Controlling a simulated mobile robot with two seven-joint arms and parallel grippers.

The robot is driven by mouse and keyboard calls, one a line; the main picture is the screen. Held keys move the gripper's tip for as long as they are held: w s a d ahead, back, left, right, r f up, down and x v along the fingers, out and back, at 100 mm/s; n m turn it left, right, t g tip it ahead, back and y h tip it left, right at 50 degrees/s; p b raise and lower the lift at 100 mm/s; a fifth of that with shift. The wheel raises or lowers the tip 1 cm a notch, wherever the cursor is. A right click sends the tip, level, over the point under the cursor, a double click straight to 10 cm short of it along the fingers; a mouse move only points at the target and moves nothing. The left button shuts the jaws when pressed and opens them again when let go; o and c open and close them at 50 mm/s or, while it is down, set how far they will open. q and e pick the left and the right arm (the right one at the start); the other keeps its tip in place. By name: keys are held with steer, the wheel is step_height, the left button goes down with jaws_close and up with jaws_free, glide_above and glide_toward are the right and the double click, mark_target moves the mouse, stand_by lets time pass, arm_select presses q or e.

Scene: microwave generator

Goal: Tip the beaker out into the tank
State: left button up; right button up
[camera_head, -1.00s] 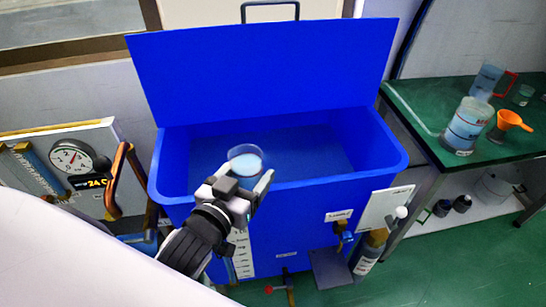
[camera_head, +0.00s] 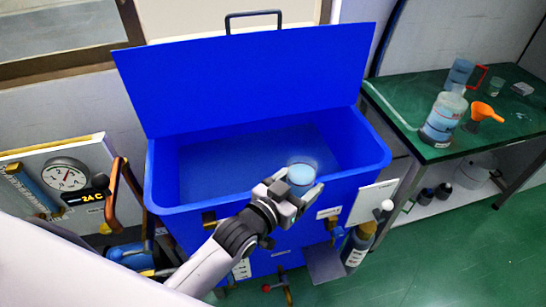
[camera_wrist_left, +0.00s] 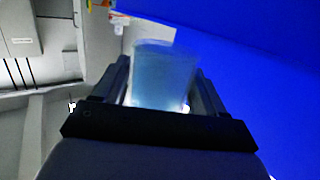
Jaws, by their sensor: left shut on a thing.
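The tank (camera_head: 205,210) is a large blue box with its lid raised at the back, open at the top. My left gripper (camera_head: 296,192) is shut on a clear beaker (camera_head: 301,173) with pale blue liquid in it. The beaker is near the tank's front rim, right of the middle, and looks about upright. In the left wrist view the beaker (camera_wrist_left: 163,75) stands between the two fingers, with the blue tank (camera_wrist_left: 255,75) beside it to the right. My right gripper is not in view.
A green table (camera_head: 410,107) at the right holds a large container (camera_head: 443,118), a red-handled jug (camera_head: 460,74) and an orange funnel (camera_head: 486,112). A panel with a round gauge (camera_head: 65,174) is at the left. A bottle (camera_head: 358,245) stands at the tank's front right.

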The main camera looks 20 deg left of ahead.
mark_target(294, 168)
arm_select(q)
steer(key=shift+w+d, duration=0.1)
steer(key=shift+d, duration=0.1)
steer(key=shift+a+r, duration=0.15)
steer(key=shift+w+a+r+n+g+h+p, duration=0.3)
steer(key=shift+a+r+n+g+p, duration=0.15)
steer(key=shift+n, duration=0.45)
steer(key=shift+w+a+r+n+g, duration=0.2)
steer(key=shift+w+a+n+g, duration=0.1)
steer(key=shift+n, duration=0.25)
steer(key=shift+w+a+r+n+g, duration=0.15)
steer(key=shift+r+n+g, duration=0.1)
steer(key=shift+n, duration=0.3)
steer(key=shift+a+h, duration=0.1)
steer(key=shift+h, duration=0.2)
steer(key=shift+w+a+f+n+g+b, duration=0.3)
steer(key=shift+w+a+n+b, duration=0.1)
steer(key=shift+n+b, duration=0.35)
steer(key=shift+r+n+g+h, duration=0.3)
steer(key=shift+r+n+h, duration=0.15)
steer(key=shift+n, duration=0.1)
steer(key=shift+f+n+g+b, duration=0.3)
steer(key=shift+n+b, duration=0.1)
steer(key=shift+n, duration=0.3)
stand_by(0.9)
